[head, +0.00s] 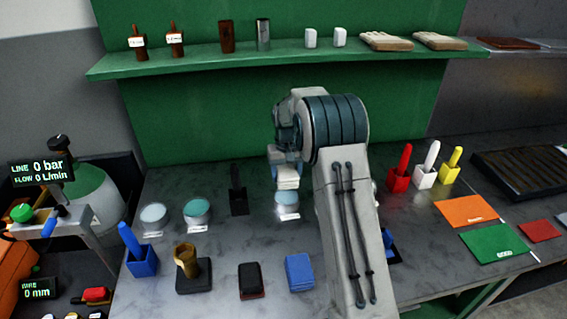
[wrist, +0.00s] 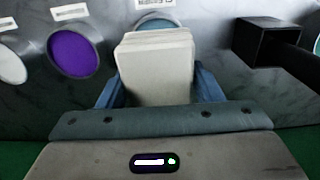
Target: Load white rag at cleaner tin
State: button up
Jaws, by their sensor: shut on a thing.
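My gripper (head: 287,168) is shut on a white rag, a folded off-white block (head: 288,182). In the wrist view the rag (wrist: 156,70) sits between the two blue fingers (wrist: 157,88). The rag hangs just above a round tin with pale blue contents (head: 287,199). In the wrist view this tin (wrist: 156,22) is mostly hidden behind the rag. I cannot tell whether rag and tin touch. Other open tins stand left of it in the head view, one pale (head: 153,214) and one teal (head: 197,210). The wrist view shows a purple one (wrist: 73,52). Labels are too small to read.
A black holder (head: 238,200) stands left of the tin below my gripper. In front are a blue holder (head: 142,262), a brass cup (head: 187,262), and black (head: 250,280) and blue (head: 299,272) blocks. Red, white and yellow holders (head: 425,172) stand right. My arm hides part of the bench.

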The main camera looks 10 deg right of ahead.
aim_at(287, 196)
jog(key=shift+s+d+f+b, duration=0.1)
jog(key=shift+d+f+b, duration=0.05)
jog(key=shift+f+b, duration=1.55)
jog(key=shift+f, duration=1.25)
jog(key=shift+f+b, duration=0.45)
jog(key=shift+f, duration=0.15)
jog(key=shift+r+p, duration=2.05)
jog(key=shift+r, duration=1.55)
